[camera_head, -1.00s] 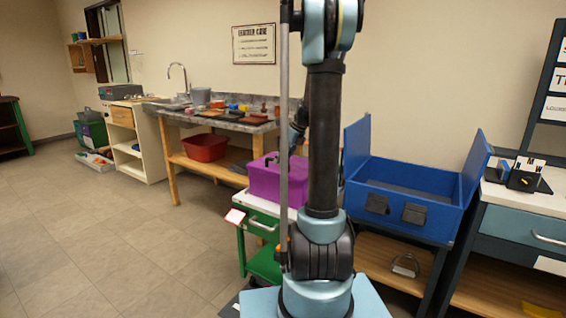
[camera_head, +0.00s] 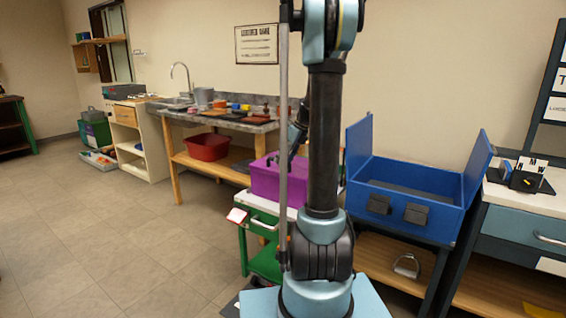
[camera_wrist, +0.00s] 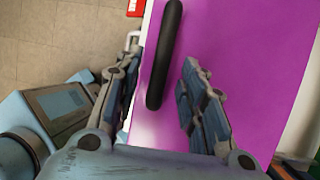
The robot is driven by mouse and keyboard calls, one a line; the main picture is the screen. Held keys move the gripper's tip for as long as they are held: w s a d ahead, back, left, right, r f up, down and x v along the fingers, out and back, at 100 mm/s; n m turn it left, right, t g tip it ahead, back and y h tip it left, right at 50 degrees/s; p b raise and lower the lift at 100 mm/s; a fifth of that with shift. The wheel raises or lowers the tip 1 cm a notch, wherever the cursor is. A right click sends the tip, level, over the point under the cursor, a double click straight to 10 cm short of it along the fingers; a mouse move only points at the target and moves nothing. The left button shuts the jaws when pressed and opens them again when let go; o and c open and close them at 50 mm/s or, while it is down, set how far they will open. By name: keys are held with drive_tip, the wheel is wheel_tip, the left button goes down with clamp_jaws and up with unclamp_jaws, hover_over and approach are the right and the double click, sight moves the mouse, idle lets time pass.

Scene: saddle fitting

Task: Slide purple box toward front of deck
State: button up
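The purple box (camera_head: 265,180) sits on the white deck (camera_head: 244,198) of a green cart, left of my arm in the head view. In the wrist view the box's purple top (camera_wrist: 245,50) fills much of the picture. A black bar handle (camera_wrist: 165,55) runs along it. My gripper (camera_wrist: 160,66) is open, with one finger on each side of the handle's line. I cannot tell how far above the handle the fingers are, and no contact shows.
An open blue box (camera_head: 400,190) stands right of the cart on a table. A workbench (camera_head: 235,126) with a red bin (camera_head: 207,147) below is behind. A white-red card (camera_head: 237,215) is at the cart's left edge. Floor is clear at left.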

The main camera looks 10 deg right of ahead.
drive_tip(key=v, duration=1.1)
drive_tip(key=shift+r, duration=0.2)
drive_tip(key=s+a+f+n+h, duration=0.1)
drive_tip(key=s+a+f+n, duration=0.15)
drive_tip(key=s+n, duration=0.6)
drive_tip(key=s+a+f+n+h, duration=0.15)
drive_tip(key=s+a+n, duration=0.3)
drive_tip(key=s, duration=0.75)
drive_tip(key=s+f+n+h, duration=0.2)
drive_tip(key=s+f+n, duration=1.1)
drive_tip(key=s, duration=0.3)
drive_tip(key=shift+s+d+f+n+t, duration=0.15)
drive_tip(key=shift+f+n+t, duration=0.15)
drive_tip(key=shift+n, duration=0.4)
